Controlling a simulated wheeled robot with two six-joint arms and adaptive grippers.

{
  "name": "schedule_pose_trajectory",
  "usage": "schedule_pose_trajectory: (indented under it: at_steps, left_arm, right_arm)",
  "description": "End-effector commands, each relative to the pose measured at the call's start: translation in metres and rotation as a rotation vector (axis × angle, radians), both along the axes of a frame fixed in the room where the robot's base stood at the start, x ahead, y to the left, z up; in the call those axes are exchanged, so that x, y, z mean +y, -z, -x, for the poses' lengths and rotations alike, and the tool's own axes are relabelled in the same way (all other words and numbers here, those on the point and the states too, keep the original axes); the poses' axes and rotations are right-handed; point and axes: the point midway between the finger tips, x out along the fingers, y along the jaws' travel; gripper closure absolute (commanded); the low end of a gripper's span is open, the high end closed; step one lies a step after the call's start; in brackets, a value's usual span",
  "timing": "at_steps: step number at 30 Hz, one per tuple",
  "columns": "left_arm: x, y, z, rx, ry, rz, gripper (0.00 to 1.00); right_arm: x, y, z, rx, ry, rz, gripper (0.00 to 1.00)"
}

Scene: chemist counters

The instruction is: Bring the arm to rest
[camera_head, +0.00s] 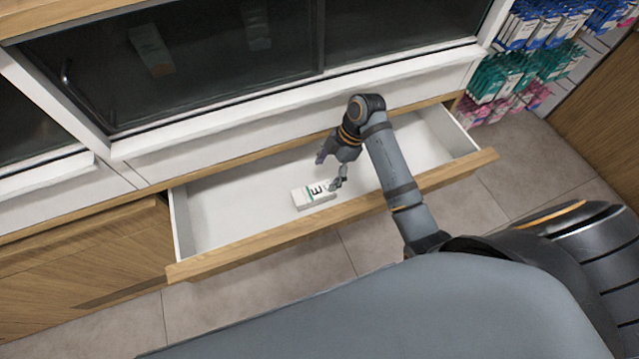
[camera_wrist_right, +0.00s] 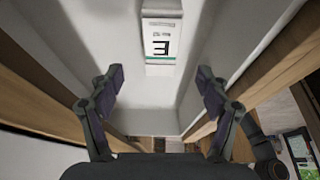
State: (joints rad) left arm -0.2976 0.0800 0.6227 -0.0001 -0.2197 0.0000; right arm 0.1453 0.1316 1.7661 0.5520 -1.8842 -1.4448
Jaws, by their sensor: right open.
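My right arm reaches in over an open drawer, and its right gripper (camera_head: 331,168) hangs over the drawer's inside. In the right wrist view the right gripper (camera_wrist_right: 160,88) has its two fingers wide apart with nothing between them. A white box (camera_head: 314,196) with a green stripe and dark lettering lies on the drawer floor, close to the gripper in the head view. In the right wrist view the box (camera_wrist_right: 162,38) lies beyond the fingertips, apart from them. My left gripper is not in view.
The white drawer with a wooden front (camera_head: 250,246) is pulled out below a dark glass cabinet (camera_head: 200,60). Shelves of blue, green and pink packets (camera_head: 520,70) stand at the upper right. Tiled floor (camera_head: 540,170) shows right of the drawer. The drawer's left part is empty.

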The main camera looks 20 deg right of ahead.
Motion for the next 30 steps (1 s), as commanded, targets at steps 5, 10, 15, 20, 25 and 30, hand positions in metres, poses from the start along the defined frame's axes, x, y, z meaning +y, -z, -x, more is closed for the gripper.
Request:
schedule_pose_trajectory:
  at_steps: [5, 10, 15, 20, 25, 30]
  left_arm:
    - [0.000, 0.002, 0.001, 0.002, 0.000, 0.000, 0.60]
    - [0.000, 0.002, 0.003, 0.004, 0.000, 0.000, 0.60]
    - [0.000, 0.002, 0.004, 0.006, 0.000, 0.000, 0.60]
    - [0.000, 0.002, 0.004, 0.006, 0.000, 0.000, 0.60]
    - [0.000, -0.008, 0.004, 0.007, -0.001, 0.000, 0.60]
    - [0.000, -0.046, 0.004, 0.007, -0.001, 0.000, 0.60]
  right_arm:
    - [-0.009, -0.020, -0.001, -0.001, 0.000, 0.001, 0.23]
    - [-0.010, -0.024, 0.000, 0.001, 0.000, -0.001, 0.23]
    - [-0.009, -0.024, 0.000, 0.001, 0.000, -0.001, 0.23]
    - [-0.009, -0.023, 0.000, 0.001, 0.000, -0.001, 0.23]
    - [-0.009, -0.033, 0.000, 0.000, 0.000, -0.001, 0.23]
    - [-0.009, -0.071, 0.000, 0.000, 0.000, -0.001, 0.23]
